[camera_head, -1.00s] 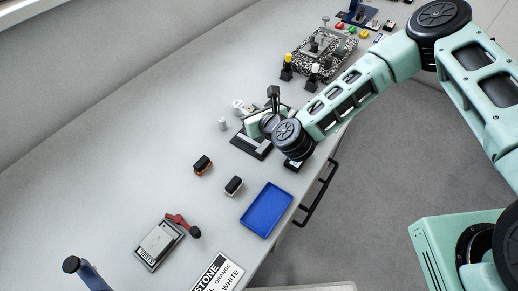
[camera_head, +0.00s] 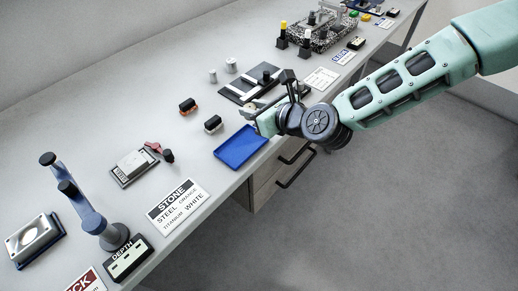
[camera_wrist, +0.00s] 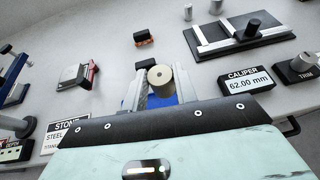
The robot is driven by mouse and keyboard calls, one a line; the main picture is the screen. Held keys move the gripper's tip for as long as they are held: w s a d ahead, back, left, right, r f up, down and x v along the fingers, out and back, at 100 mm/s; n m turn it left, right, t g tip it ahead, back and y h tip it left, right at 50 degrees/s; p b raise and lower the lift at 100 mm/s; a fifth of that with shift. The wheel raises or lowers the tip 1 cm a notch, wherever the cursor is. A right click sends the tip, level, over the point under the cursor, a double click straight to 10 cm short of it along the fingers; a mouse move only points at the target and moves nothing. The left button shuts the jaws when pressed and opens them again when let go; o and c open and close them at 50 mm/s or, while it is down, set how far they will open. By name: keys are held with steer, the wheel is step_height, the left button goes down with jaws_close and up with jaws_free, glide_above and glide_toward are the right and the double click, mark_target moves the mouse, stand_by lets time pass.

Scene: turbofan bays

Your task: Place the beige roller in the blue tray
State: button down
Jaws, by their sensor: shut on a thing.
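In the head view my gripper (camera_head: 254,115) is beside the upper right corner of the blue tray (camera_head: 238,149), seemingly above the table. The tray looks empty in the head view. In the wrist view part of the blue tray (camera_wrist: 153,100) shows behind the roller and fingers; the rest is hidden.
Two small brush-like blocks, one orange and black (camera_head: 188,106) and one black and white (camera_head: 212,124), lie left of the tray. A black caliper plate (camera_head: 246,85) and grey cylinders (camera_head: 213,75) stand farther back. A STONE sign (camera_head: 178,205) lies nearer the front edge.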

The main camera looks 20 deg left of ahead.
mark_target(255, 142)
step_height(255, 142, down, 8)
steer(key=shift+f+p, duration=0.2)
steer(key=shift+p, duration=0.55)
steer(key=shift+f, duration=0.2)
steer(key=c, duration=1.1)
jaws_free()
steer(key=shift+r, duration=0.1)
steer(key=shift+r, duration=0.25)
steer(key=b+v, duration=0.2)
steer(key=v, duration=1)
